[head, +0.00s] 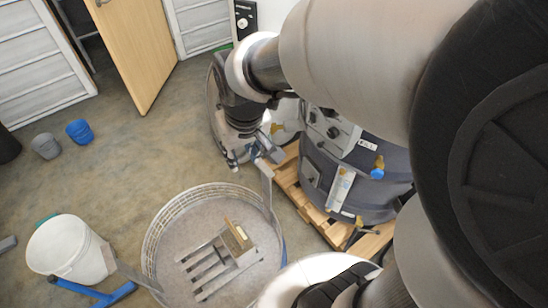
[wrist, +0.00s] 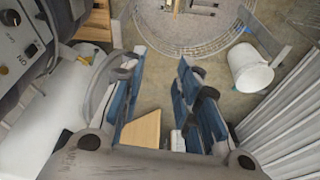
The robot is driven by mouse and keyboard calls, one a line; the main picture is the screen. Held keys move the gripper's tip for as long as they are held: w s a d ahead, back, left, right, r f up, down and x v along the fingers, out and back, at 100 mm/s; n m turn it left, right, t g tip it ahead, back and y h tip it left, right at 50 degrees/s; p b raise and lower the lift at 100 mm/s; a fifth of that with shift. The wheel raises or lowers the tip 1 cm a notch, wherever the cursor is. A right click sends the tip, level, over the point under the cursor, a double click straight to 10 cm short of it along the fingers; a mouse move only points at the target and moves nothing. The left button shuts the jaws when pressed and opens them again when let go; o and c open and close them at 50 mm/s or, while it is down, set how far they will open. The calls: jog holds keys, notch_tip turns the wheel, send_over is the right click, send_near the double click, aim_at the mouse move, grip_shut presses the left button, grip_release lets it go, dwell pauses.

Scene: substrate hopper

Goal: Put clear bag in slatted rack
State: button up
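My gripper (head: 248,158) hangs in front of the dark drum in the head view, above and behind the round basin. I cannot make out a clear bag in either view.
The round mesh-walled basin (head: 153,247) stands on the floor. A white bucket (head: 68,250) is to its left, near blue bars. A dark drum (head: 355,180) stands on a wooden pallet (head: 290,180). Blue (head: 79,131) and grey (head: 46,146) cups sit on open floor.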

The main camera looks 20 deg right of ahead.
jog(key=s+d+r, duration=0.1)
jog(key=s+r, duration=0.2)
jog(key=s, duration=0.4)
jog(key=s+d+r+t, duration=0.1)
jog(key=s+r, duration=0.2)
jog(key=s, duration=0.5)
jog(key=shift+d+r+m+t, duration=0.2)
jog(key=shift+d+m+t, duration=0.1)
jog(key=shift+d+m, duration=0.1)
